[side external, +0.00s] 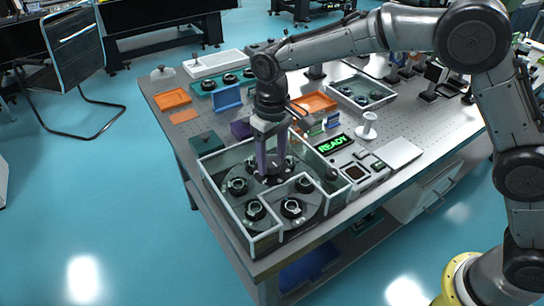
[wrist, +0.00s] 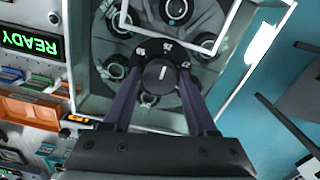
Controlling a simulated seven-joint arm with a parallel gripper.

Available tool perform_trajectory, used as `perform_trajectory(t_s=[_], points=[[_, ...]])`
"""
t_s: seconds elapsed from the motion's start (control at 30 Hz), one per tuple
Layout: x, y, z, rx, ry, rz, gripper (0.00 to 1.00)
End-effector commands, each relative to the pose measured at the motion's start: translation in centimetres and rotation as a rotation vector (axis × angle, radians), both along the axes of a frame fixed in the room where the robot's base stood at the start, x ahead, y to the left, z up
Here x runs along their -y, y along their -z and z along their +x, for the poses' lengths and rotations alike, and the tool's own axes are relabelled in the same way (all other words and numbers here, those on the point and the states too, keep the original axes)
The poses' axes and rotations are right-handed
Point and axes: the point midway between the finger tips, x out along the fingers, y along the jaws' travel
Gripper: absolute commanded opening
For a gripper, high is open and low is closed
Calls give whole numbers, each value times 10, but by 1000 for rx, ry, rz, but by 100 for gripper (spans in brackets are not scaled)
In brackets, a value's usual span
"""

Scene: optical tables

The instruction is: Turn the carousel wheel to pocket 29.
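The carousel wheel (side external: 243,206) is a dark grey disc with several round pockets, set low inside a clear-walled box with white rims. Its pockets hold dark ring-shaped parts. In the wrist view a black round hub knob (wrist: 160,76) with a light pointer mark stands at the wheel's middle, with small white numbers around it, too small to read surely. My gripper (side external: 271,174) points down into the box over the hub. Its two purple fingers, in the wrist view (wrist: 160,82), lie on either side of the knob; whether they touch it is unclear.
A green READY display (side external: 333,144) stands right of the box, beside a control panel (side external: 355,172). The box's pale walls (side external: 233,221) and inner dividers surround the wheel closely. Orange trays (side external: 314,102) and a purple block (side external: 240,130) lie behind on the perforated table.

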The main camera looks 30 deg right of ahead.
Motion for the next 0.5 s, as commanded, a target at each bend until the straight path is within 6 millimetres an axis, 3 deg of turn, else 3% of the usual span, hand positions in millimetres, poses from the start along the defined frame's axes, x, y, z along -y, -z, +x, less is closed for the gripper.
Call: perform_trajectory(t_s=[0.03, 0.3, 0.5], points=[[0, 0, 0, 0, 0, 0, 47], [0, 0, 0, 0, 0, 0, 0], [0, 0, 0, 1, 0, 0, 0]])
